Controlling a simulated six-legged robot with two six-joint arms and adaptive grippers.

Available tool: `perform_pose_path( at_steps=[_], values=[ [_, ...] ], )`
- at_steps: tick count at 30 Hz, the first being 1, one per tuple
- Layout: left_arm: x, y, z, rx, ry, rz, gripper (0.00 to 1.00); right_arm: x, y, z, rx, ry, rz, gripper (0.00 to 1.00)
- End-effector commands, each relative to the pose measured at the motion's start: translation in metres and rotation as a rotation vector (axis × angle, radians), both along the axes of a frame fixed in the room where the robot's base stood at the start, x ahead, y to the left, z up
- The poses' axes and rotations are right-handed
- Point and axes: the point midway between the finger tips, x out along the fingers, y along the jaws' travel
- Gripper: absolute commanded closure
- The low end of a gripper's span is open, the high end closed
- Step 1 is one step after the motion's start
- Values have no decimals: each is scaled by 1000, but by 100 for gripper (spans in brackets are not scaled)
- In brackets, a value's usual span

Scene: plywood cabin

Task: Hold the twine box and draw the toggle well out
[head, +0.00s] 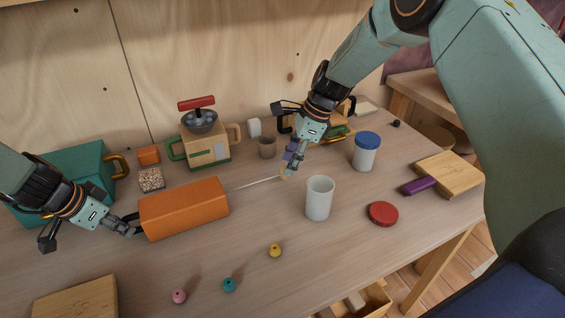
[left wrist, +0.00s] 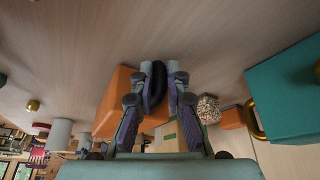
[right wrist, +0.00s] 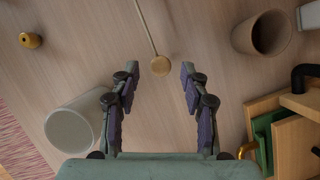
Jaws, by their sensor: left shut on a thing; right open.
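The orange twine box (head: 185,207) lies on the table at the left; it also shows in the left wrist view (left wrist: 118,100). My left gripper (head: 132,224) is shut on the black handle (left wrist: 158,78) at the box's left end. A pale twine (head: 258,183) runs out of the box's right end to the round wooden toggle (head: 284,177). In the right wrist view the toggle (right wrist: 161,65) is between the fingertips of my right gripper (right wrist: 160,75), with a gap on both sides. That gripper is open, and the twine looks straight.
A whitish cup (head: 319,199) stands close to my right gripper. A blue-lidded jar (head: 366,152), red disc (head: 383,213) and brown cup (head: 267,147) are nearby. Several beads, such as the yellow one (head: 275,250), lie at the front. A teal case (head: 80,170) is behind my left gripper.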

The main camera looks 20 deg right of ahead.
Motion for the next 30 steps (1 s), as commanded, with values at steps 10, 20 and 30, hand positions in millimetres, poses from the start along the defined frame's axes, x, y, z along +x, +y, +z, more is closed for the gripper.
perform_pose_path(
  at_steps=[10,20,30],
  values=[
    [-1,0,-1,0,4,0,100,-8,-26,67,2,-5,-1,55],
    [-1,0,-1,0,4,0,100,-13,-37,95,1,-1,0,55],
    [-1,0,-1,0,4,0,100,-13,-37,96,0,-2,1,55]
  ],
)
